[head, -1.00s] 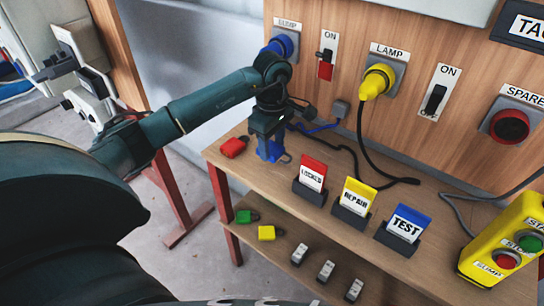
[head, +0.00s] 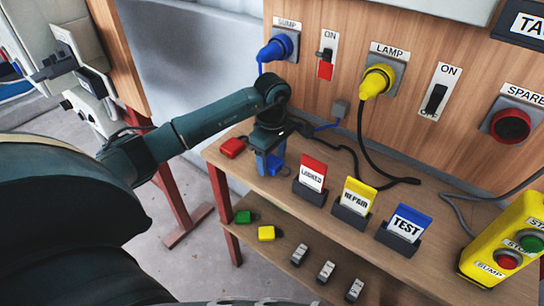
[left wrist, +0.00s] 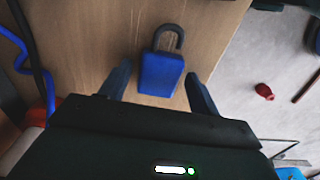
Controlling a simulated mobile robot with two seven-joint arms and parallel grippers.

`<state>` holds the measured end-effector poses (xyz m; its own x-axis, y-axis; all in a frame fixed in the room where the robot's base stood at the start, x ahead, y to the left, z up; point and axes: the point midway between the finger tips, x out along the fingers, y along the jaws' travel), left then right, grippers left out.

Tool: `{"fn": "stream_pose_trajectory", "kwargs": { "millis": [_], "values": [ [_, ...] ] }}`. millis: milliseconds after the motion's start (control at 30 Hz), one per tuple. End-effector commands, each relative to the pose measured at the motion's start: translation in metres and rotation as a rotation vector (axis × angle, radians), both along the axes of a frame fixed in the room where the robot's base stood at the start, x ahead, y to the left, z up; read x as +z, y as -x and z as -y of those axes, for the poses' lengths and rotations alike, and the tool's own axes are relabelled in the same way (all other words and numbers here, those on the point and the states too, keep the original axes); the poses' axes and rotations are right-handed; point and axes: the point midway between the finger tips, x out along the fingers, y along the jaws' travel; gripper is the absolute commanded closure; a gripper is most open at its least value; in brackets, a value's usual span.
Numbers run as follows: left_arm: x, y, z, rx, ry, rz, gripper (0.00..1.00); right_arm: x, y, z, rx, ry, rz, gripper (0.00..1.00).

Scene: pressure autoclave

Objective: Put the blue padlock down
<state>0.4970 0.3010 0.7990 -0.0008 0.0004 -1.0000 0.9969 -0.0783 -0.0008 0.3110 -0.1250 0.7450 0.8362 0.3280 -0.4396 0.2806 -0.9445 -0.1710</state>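The blue padlock (left wrist: 161,73) lies on the wooden bench top in the left wrist view, its shackle toward the top of the picture. My left gripper (left wrist: 158,88) is open, with one finger on each side of the padlock and gaps visible between. In the head view my left gripper (head: 267,163) is low over the left end of the bench (head: 330,235), and the padlock (head: 275,164) shows partly behind its fingers. My right gripper is not in view.
Red (head: 312,172), yellow (head: 358,195) and blue (head: 408,222) tags stand in holders to the right. Green (head: 243,216) and yellow (head: 266,233) padlocks lie on the lower shelf. A blue plug (head: 275,48) and cable are behind.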

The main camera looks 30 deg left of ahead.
Motion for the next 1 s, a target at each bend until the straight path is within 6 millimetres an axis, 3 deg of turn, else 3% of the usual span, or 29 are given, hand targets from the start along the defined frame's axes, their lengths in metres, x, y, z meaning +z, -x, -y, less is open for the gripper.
{"fn": "stream_pose_trajectory", "kwargs": {
  "millis": [400,800,1000],
  "values": [
    [0.009,-0.001,0.000,0.000,0.000,0.003,0.33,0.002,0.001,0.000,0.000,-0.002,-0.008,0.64],
    [0.090,-0.001,0.000,-0.001,-0.001,0.005,0.33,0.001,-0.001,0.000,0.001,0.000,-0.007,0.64],
    [0.117,-0.001,0.000,0.000,-0.001,0.002,0.33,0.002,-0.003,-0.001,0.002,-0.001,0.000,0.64]
  ]
}}
